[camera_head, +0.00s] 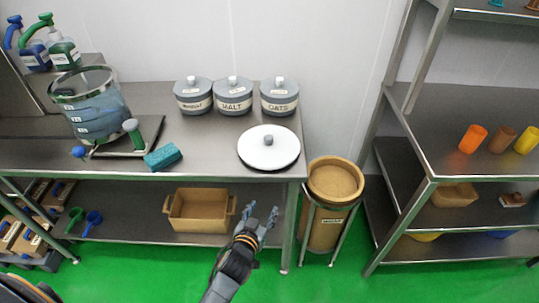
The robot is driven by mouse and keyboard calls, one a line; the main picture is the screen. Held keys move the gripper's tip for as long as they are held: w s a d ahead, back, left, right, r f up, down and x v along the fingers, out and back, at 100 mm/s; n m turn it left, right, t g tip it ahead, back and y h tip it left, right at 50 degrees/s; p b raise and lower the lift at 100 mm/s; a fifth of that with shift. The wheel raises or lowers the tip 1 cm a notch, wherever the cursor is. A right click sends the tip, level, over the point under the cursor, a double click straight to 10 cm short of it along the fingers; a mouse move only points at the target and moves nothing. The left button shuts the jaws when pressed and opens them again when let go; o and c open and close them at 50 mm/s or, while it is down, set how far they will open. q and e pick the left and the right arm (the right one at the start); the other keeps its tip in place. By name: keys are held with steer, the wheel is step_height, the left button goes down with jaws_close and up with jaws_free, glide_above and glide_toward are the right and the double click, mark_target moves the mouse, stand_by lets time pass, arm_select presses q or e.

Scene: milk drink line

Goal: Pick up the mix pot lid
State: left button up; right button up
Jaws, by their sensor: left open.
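The mix pot lid (259,153) is a flat white disc with a dark rim and a grey knob in its middle. It lies at the right front corner of the steel table. My left gripper (262,213) is open and empty. It is below the lid in the picture, in front of the table, and apart from the lid. My right gripper is not in view.
Three labelled grey canisters (233,95) stand behind the lid. A clear pot (92,105) and a teal sponge (163,157) are to the left. A tan bin (335,184) stands right of the table.

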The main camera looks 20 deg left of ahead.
arm_select(q)
step_height(320, 180, up, 13)
steer(key=w+a+n+t+y+b, duration=0.1)
steer(key=w+a+t+y, duration=0.1)
steer(key=w+t, duration=0.1)
glide_toward(268, 141)
steer(key=w, duration=0.2)
steer(key=w+a, duration=0.1)
steer(key=shift+w+f+p, duration=0.25)
steer(key=shift+w+p, duration=0.05)
steer(key=shift+w, duration=0.85)
steer(key=shift+w+a+f, duration=0.1)
steer(key=shift+w, duration=1.05)
steer(key=shift+w+a+f, duration=0.1)
steer(key=shift+w+f, duration=0.05)
steer(key=shift+w, duration=1)
jaws_close()
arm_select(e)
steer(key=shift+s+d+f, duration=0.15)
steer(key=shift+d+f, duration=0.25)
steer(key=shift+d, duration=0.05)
